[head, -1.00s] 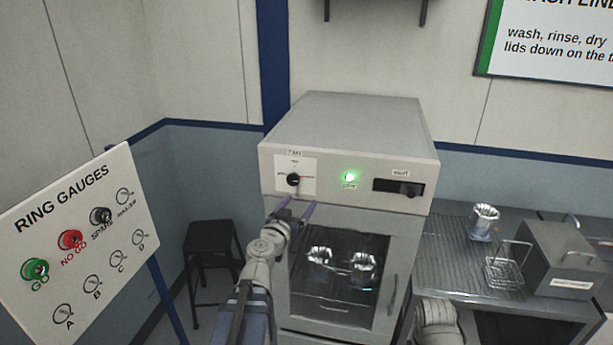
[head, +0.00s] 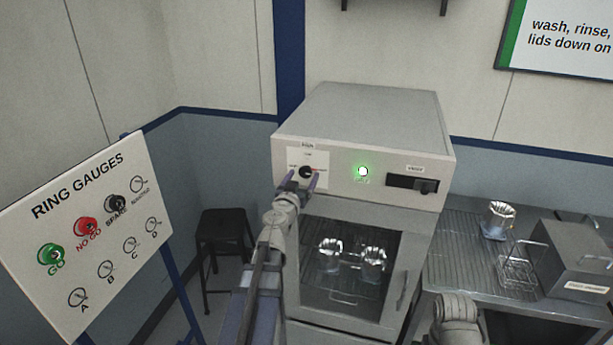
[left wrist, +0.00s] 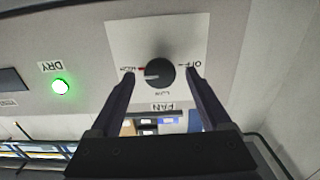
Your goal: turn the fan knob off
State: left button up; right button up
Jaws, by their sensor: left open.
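The fan knob (head: 306,172) is a round black dial on a white plate at the left of the grey cabinet's front panel. It also shows upside down in the left wrist view (left wrist: 159,72), with OFF on the right, LOW below and HIGH on the left. A pale mark on the knob points towards the HIGH side, where there is a red mark. My left gripper (head: 302,181) is open at the knob. In the left wrist view its fingertips (left wrist: 160,76) lie on either side of the knob with gaps. My right gripper is out of view.
A lit green DRY lamp (head: 363,171) and a dark vent slider (head: 412,184) are on the same panel. Below is a glass door (head: 348,262) with metal parts behind it. A ring gauge board (head: 105,235) stands left; a wire-rack bench (head: 462,262) is right.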

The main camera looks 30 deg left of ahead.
pick_arm(q)
jog(key=shift+w+a, duration=0.1)
jog(key=shift+w, duration=0.25)
jog(key=shift+s, duration=0.1)
jog(key=shift+c, duration=0.3)
grip_shut()
